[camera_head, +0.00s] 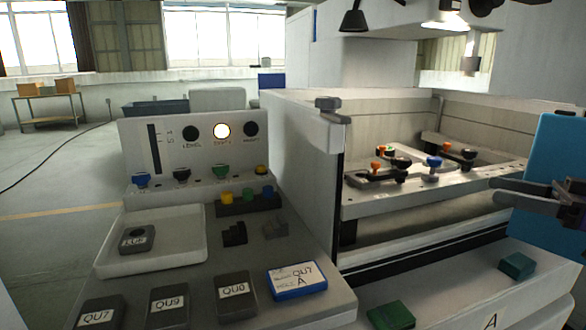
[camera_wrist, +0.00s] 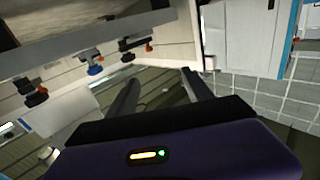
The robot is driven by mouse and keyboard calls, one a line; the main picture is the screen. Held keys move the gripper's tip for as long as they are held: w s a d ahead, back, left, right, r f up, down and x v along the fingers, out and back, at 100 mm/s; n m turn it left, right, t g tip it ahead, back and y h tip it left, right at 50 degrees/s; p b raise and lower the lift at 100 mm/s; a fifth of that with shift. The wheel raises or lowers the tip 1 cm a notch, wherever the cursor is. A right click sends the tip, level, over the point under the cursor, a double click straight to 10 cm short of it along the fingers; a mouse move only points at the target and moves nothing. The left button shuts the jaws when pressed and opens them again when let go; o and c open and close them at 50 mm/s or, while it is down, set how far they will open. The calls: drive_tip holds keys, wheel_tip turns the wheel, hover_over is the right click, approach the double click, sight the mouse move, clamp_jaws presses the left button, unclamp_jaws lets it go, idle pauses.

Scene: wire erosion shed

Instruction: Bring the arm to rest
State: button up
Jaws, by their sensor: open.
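My gripper (camera_head: 512,194) is at the right edge of the head view, its grey fingers pointing left in front of a blue panel (camera_head: 556,150). It is raised above the right worktop and to the right of the machine's open tank. In the wrist view, the two dark fingers of my gripper (camera_wrist: 160,78) stand apart with nothing between them. The purple gripper body (camera_wrist: 200,150) fills the bottom of that view, with a lit orange and green indicator. Most of my arm is out of view.
The tank's work table (camera_head: 400,195) carries clamps with orange, black and blue knobs. A control bench (camera_head: 290,255) on the left holds a white tray (camera_head: 130,262), labelled blocks and a blue-framed card (camera_head: 297,280). Green blocks (camera_head: 391,316) (camera_head: 517,266) lie on the worktop below my gripper.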

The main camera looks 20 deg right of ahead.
drive_tip(key=w+d+r+m+t+h, duration=0.2)
drive_tip(key=w+d+m+t+h, duration=0.1)
drive_tip(key=d+m+t+h, duration=0.15)
drive_tip(key=w+d+f+m+h, duration=0.2)
drive_tip(key=d+f+m+h, duration=0.2)
drive_tip(key=f+m+h, duration=0.6)
drive_tip(key=s+a+f+m+g+h, duration=0.1)
drive_tip(key=s+a+f+h, duration=0.2)
drive_tip(key=s+a+f, duration=0.35)
drive_tip(key=s+a+f+m+h, duration=0.1)
drive_tip(key=s+a+f+h, duration=0.2)
drive_tip(key=a+f, duration=0.6)
drive_tip(key=s+a+f+n+g+y, duration=0.1)
drive_tip(key=s+a+f+n+y, duration=0.25)
drive_tip(key=s+a, duration=0.95)
drive_tip(key=s+a+f+n+g+y, duration=0.1)
drive_tip(key=s+a+f+n+y, duration=0.3)
drive_tip(key=s+a, duration=0.95)
wheel_tip(320, 180, up, 16)
drive_tip(key=s+d+n+p, duration=0.1)
drive_tip(key=s+p, duration=0.1)
drive_tip(key=p, duration=1.3)
drive_tip(key=shift+d+y, duration=0.15)
drive_tip(key=shift+y, duration=0.25)
